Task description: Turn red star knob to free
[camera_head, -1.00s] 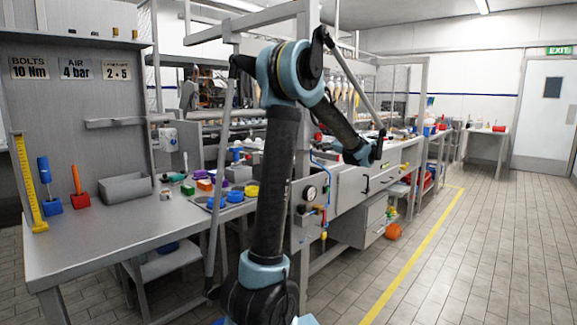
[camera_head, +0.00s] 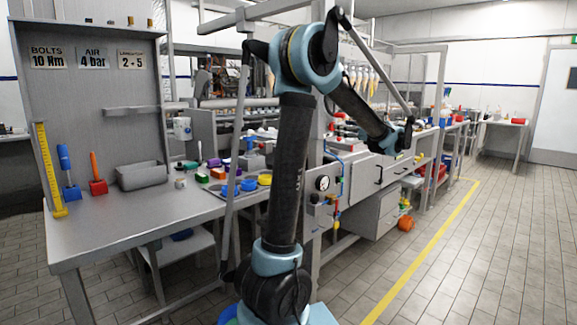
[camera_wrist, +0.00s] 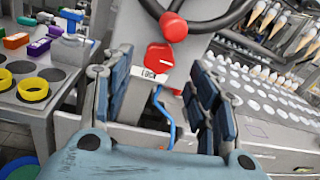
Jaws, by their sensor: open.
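In the wrist view a red knob (camera_wrist: 160,57), which looks like the star knob, sits on a grey machine face beyond my fingers. A white mark shows on its right side, and a white label (camera_wrist: 148,75) reading "LOCK" is just below it. The knob's full outline is unclear. My gripper (camera_wrist: 161,82) is open, with its dark blue padded fingers apart to the left and right of the knob in the picture. Nothing is between the pads. In the head view my gripper (camera_head: 405,138) is by the bench at right of centre; the knob cannot be made out there.
A red rounded handle (camera_wrist: 173,27) on a dark curved bar is just above the knob. A blue hose (camera_wrist: 163,112) hangs below it. Open floor (camera_head: 480,260) lies right.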

